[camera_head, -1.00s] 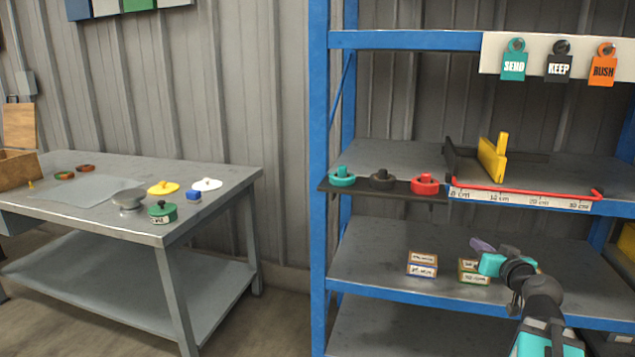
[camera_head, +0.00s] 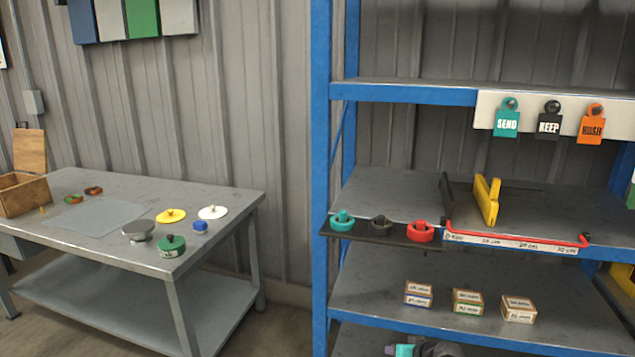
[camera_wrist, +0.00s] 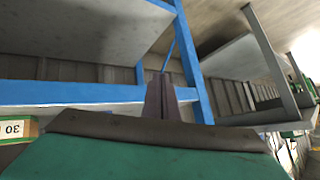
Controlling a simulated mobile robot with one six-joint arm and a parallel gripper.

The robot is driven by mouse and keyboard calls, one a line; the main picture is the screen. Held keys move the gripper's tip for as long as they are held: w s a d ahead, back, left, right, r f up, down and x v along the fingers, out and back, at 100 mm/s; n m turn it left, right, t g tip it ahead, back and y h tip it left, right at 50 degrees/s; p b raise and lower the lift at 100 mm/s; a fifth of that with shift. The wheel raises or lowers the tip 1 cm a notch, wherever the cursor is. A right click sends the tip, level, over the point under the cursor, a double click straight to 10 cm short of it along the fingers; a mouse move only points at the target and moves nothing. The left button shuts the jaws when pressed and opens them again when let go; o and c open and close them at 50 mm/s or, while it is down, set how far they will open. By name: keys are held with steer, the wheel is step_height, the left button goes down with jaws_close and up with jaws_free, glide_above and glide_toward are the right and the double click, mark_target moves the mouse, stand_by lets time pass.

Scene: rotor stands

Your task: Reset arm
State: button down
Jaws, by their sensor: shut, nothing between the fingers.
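My gripper (camera_wrist: 163,95) shows in the wrist view as dark fingers close together, shut and empty. They point towards the blue rack uprights. In the head view only a teal and dark piece of my arm (camera_head: 425,349) shows at the bottom edge, in front of the rack's lower part. Nothing is held.
A grey table (camera_head: 215,245) with coloured discs and a wooden box (camera_head: 25,195) stands left.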

steer(key=s+a+f+n+g+p, duration=0.1)
steer(key=s+a+f+g+p, duration=0.4)
steer(key=s, duration=0.4)
steer(key=s+a+f+g+p, duration=0.2)
steer(key=s+a+f+p, duration=0.3)
steer(key=s+f, duration=0.4)
steer(key=s+d+f+m+g+h+p, duration=0.1)
steer(key=s+d+g+h, duration=0.1)
steer(key=s, duration=0.9)
steer(key=s+d+f+g+h+p, duration=0.1)
steer(key=s+g, duration=0.4)
steer(key=s, duration=0.6)
steer(key=shift+s+d+f+m+h, duration=0.25)
steer(key=shift+d+f+m+h, duration=0.2)
steer(key=shift+d, duration=0.25)
